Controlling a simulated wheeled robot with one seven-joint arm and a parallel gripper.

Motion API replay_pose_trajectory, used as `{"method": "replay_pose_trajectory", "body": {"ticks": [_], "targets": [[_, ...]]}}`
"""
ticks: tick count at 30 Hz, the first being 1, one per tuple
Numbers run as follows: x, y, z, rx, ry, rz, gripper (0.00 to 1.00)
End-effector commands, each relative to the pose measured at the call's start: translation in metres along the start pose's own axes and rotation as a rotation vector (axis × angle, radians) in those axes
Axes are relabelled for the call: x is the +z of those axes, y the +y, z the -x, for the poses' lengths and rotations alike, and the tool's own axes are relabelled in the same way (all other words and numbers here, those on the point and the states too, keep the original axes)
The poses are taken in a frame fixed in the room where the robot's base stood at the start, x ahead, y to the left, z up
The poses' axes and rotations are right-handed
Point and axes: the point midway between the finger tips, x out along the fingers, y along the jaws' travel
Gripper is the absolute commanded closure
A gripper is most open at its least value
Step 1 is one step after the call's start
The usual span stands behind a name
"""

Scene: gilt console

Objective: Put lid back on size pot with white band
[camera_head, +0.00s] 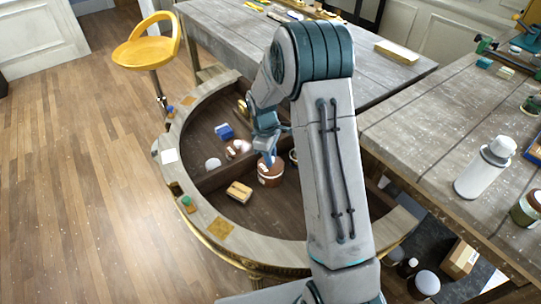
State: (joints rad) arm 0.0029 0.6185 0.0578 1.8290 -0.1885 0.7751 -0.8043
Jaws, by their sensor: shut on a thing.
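A brown pot with a white band (270,180) stands on the dark inner floor of the half-round console, near its middle. My gripper (268,160) points down directly over the pot's top. It is shut on what looks like the brown lid, at or just above the pot's mouth. The fingers and the small size hide most of the lid, and I cannot tell whether it touches the rim. A second brown and white pot (240,148) sits just behind and to the left.
The console (221,229) has a raised pale rim and an inner divider. A tan block (239,192), a blue box (224,131) and a white dome (212,164) lie near the pots. My arm hides the console's right part. Grey tables (400,85) stand behind and right.

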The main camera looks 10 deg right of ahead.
Motion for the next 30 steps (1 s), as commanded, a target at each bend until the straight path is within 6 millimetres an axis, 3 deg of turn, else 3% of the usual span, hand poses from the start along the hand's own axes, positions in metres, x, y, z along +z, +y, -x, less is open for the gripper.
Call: {"method": "replay_pose_trajectory", "body": {"ticks": [7,8,10,16,19,30], "targets": [[0.0,0.0001,0.0004,0.0,0.0,0.0,0.98],[0.0,0.0001,0.0004,0.0,0.0,0.0,0.71],[0.0,0.0001,0.0004,0.0,0.0,0.0,0.52],[0.0,0.0001,0.0003,0.0,0.0,0.0,0.51],[0.0,0.0,0.0002,0.0,0.0,0.0,0.3],[0.0003,0.0001,0.003,0.0,0.0,0.0,0.3]]}}
